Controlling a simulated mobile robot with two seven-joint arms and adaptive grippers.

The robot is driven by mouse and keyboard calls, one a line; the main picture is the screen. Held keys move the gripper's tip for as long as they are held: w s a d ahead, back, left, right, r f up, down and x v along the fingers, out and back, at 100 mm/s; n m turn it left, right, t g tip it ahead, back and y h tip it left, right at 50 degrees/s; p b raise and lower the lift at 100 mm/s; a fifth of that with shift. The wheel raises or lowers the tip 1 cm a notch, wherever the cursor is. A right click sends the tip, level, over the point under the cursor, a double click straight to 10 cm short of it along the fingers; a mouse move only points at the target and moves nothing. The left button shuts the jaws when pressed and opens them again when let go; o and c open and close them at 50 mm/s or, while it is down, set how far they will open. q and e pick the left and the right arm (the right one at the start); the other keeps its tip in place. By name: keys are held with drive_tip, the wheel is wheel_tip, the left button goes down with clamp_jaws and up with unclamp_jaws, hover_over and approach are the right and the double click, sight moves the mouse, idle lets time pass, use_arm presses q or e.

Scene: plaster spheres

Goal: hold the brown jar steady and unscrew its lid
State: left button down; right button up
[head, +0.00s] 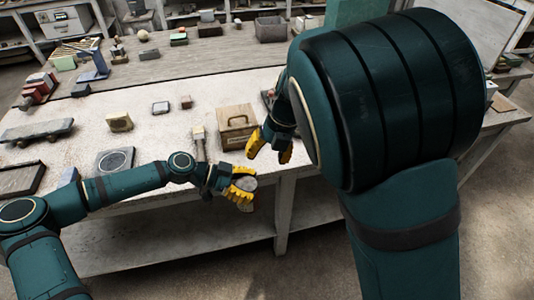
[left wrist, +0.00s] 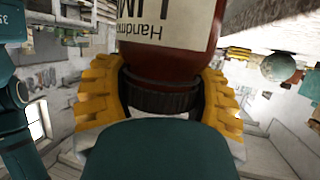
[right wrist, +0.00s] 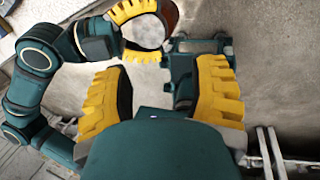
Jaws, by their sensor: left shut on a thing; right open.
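The brown jar (left wrist: 170,60) fills the top of the left wrist view, with a cream label (left wrist: 165,22) whose print is upside down there. Its dark ribbed lid (left wrist: 160,98) lies between the yellow fingers. My left gripper (head: 240,187) is shut on the jar near its lid end, just off the table's front edge. A round pale grey face, apparently the lid's top, shows between its fingers in the right wrist view (right wrist: 145,32). My right gripper (head: 270,148) is open and empty, up and right of the jar; its fingers also show in the right wrist view (right wrist: 160,95).
A pale sphere (head: 143,36) stands on the rear bench. Open floor lies in front of the table.

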sight(254, 182)
drive_tip(key=x, duration=1.1)
drive_tip(key=shift+f, duration=0.35)
clamp_jaws()
drive_tip(key=shift+a, duration=0.1)
drive_tip(key=n, duration=0.1)
drive_tip(key=n+g, duration=0.1)
drive_tip(key=n, duration=0.1)
drive_tip(key=shift+w+a, duration=0.1)
drive_tip(key=shift+w, duration=0.3)
drive_tip(key=c, duration=0.9)
unclamp_jaws()
drive_tip(key=shift+c, duration=0.2)
drive_tip(key=o, duration=0.5)
drive_tip(key=shift+o, duration=0.2)
